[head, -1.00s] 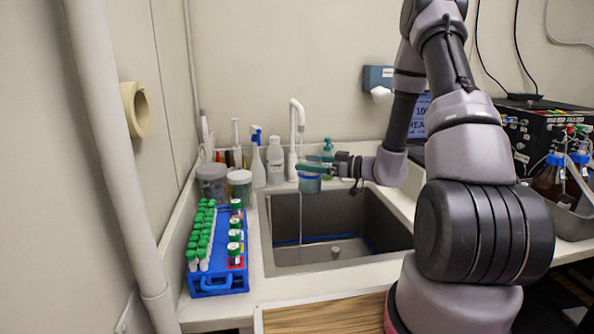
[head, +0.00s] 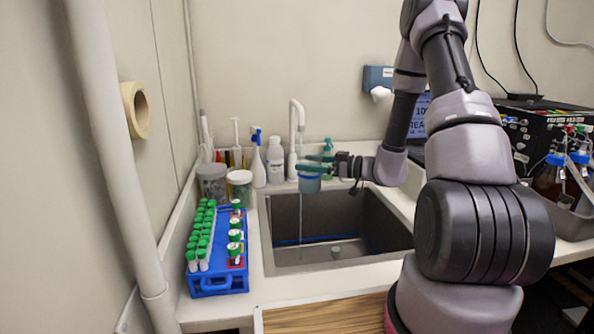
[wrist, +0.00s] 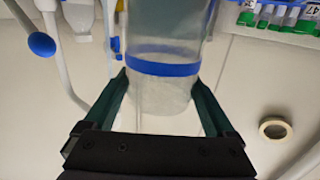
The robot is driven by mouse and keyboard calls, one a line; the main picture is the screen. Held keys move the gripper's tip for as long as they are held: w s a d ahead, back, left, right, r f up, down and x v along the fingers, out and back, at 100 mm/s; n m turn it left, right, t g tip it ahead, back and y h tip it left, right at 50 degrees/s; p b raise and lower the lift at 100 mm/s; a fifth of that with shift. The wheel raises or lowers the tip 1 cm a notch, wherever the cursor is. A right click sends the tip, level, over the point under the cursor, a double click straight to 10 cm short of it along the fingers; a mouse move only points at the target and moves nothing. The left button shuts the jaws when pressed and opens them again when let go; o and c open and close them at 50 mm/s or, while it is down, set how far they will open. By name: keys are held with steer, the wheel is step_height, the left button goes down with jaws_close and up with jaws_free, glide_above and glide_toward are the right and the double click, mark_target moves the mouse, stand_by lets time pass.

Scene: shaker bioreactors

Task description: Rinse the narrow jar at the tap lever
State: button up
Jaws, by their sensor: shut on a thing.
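The narrow jar (head: 310,184) is a clear, bluish vessel, held over the back of the sink. In the wrist view the jar (wrist: 168,42) shows a blue band. My gripper (head: 316,166) has dark green fingers, shut on the jar from both sides. In the wrist view the gripper (wrist: 160,82) spans the jar. The white tap (head: 296,128) rises behind the sink, its spout close to the jar. A thin, pale stream (head: 300,222) drops below the jar's left side into the sink.
The grey sink (head: 285,262) lies open below the jar. A blue rack (head: 216,283) of green-capped tubes stands left of it. Spray bottle (head: 258,165), white bottle (head: 275,163) and lidded tubs (head: 239,185) crowd the back left. A wooden board (head: 320,315) lies in front.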

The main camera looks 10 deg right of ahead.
steer(key=s+r, duration=0.4)
steer(key=s, duration=0.1)
steer(key=shift+d, duration=0.45)
stand_by(0.5)
steer(key=w+d+m+t+h, duration=0.7)
steer(key=w+d+m+h, duration=0.1)
steer(key=w+h, duration=0.1)
steer(key=shift+w+d+r+h, duration=0.3)
steer(key=shift+w+d+r, duration=0.1)
steer(key=shift+w, duration=0.05)
